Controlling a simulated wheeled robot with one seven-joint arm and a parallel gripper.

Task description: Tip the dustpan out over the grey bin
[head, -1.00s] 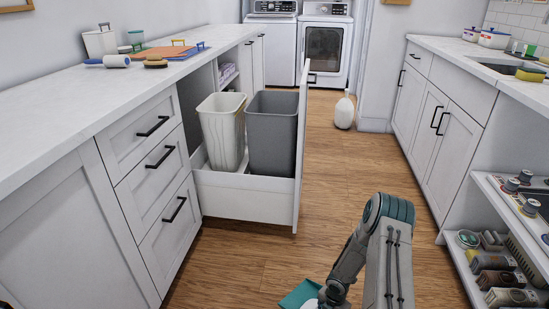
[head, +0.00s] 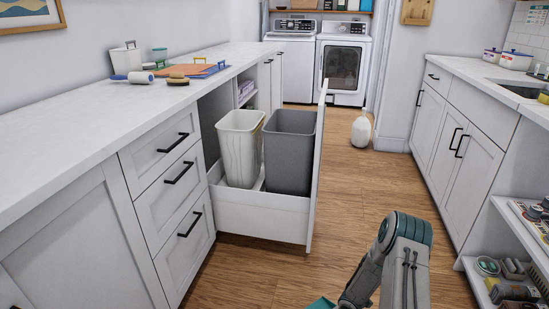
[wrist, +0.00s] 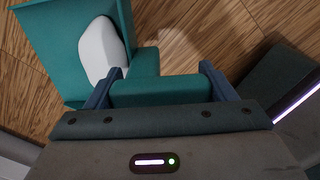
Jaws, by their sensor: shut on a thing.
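The teal dustpan (wrist: 58,50) is in my gripper (wrist: 158,88), which is shut on its handle in the wrist view. A smooth white lump (wrist: 103,48) lies in the pan. In the head view only a small corner of the dustpan (head: 321,303) shows at the bottom edge, and my gripper is out of frame there. The grey bin (head: 290,152) stands in the pulled-out drawer, right of a cream bin (head: 240,148). Its top is open, and the dustpan is well short of it, nearer to me and low.
The drawer front (head: 318,170) stands out into the aisle, right of the grey bin. White cabinets (head: 180,185) line the left and more cabinets (head: 457,145) the right. Open wood floor (head: 355,195) lies between. A white jug (head: 361,130) stands farther back.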

